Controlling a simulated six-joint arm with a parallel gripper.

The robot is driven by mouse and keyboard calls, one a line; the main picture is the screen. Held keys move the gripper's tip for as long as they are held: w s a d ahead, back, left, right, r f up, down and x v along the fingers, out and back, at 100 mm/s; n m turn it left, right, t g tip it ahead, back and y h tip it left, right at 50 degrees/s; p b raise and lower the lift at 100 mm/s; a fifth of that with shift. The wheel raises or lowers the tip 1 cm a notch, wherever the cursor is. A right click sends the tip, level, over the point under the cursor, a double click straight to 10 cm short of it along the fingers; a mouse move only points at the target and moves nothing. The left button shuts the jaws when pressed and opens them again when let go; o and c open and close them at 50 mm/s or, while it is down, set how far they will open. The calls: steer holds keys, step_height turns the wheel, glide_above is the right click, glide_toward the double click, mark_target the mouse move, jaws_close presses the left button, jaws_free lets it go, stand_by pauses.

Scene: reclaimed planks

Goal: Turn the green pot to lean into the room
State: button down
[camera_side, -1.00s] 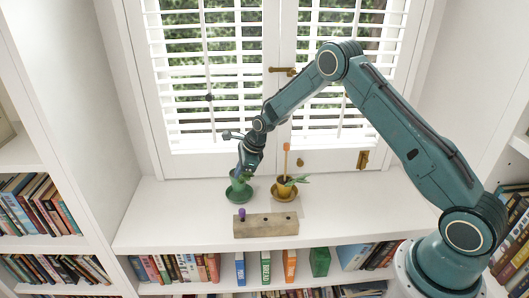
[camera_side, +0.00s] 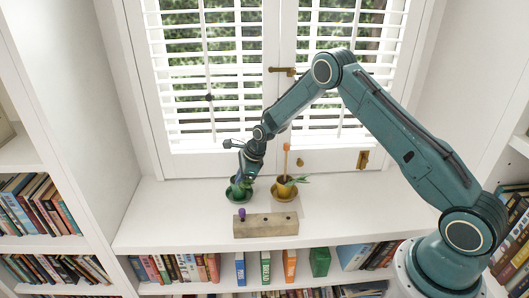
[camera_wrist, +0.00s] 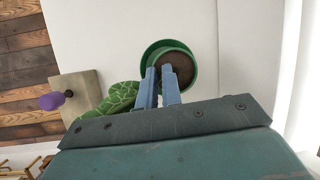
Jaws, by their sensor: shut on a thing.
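The green pot (camera_side: 237,187) stands in a green saucer (camera_side: 239,197) on the white sill, left of the yellow pot. In the wrist view, brown soil shows inside the green pot (camera_wrist: 180,68), within the saucer's rim (camera_wrist: 147,57). A broad patterned green leaf (camera_wrist: 118,98) reaches to the lower left, on the side of the wooden block and the plank floor. My gripper (camera_wrist: 160,72) is shut on the green pot at its near rim; its blue fingers cover part of it. In the side view my gripper (camera_side: 244,178) comes down onto the pot and hides its plant.
The yellow pot (camera_side: 284,191) stands close on the right, with a green plant leaning right and an orange-topped stake (camera_side: 286,160). A wooden block (camera_side: 266,226) with a purple peg (camera_side: 242,214) lies in front. White shutters stand behind. The sill's left is clear.

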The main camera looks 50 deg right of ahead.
stand_by(0.3)
steer(key=c, duration=1.5)
jaws_free()
steer(key=shift+f, duration=0.1)
steer(key=shift+r, duration=0.2)
steer(key=v, duration=1.3)
steer(key=shift+s+r, duration=0.2)
steer(key=shift+d, duration=0.15)
